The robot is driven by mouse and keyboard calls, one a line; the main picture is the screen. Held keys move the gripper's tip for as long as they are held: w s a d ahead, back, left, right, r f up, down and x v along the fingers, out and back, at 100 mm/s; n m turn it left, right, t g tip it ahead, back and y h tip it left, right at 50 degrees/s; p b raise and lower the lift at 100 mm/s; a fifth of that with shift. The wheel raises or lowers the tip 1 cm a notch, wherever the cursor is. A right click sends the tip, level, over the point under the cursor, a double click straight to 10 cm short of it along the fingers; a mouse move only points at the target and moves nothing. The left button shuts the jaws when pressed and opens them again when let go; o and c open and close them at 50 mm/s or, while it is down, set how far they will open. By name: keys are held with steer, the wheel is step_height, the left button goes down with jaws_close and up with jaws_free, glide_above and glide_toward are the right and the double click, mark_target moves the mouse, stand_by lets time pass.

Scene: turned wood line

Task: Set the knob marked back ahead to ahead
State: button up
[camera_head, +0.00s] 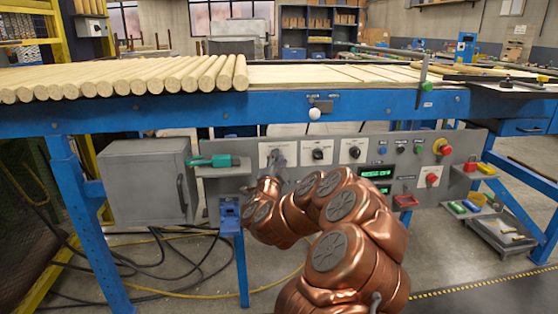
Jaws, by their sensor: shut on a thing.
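The grey control panel (300,182) under the blue bench carries a row of three white plates with dark knobs. My copper arm reaches up to the left plate (264,152). My gripper (278,158) is at that plate, shut on its knob. The gripper hides the knob, so its pointing direction cannot be seen. The middle knob (318,154) and the right knob (354,152) stand clear of the gripper. The lettering on the plates is too small to read, so I cannot tell which is marked back ahead.
A green-handled tool (213,161) lies on a small shelf left of the plates. A white ball (314,114) sits just above the panel. Wooden rods (130,80) lie on the bench.

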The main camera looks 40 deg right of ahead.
steer(key=shift+m+g+y, duration=0.3)
steer(key=shift+m+g, duration=0.1)
steer(key=shift+m, duration=0.8)
steer(key=o, duration=1.1)
steer(key=shift+o, duration=0.2)
steer(key=v, duration=0.7)
steer(key=shift+s+a, duration=0.15)
steer(key=shift+a, duration=0.05)
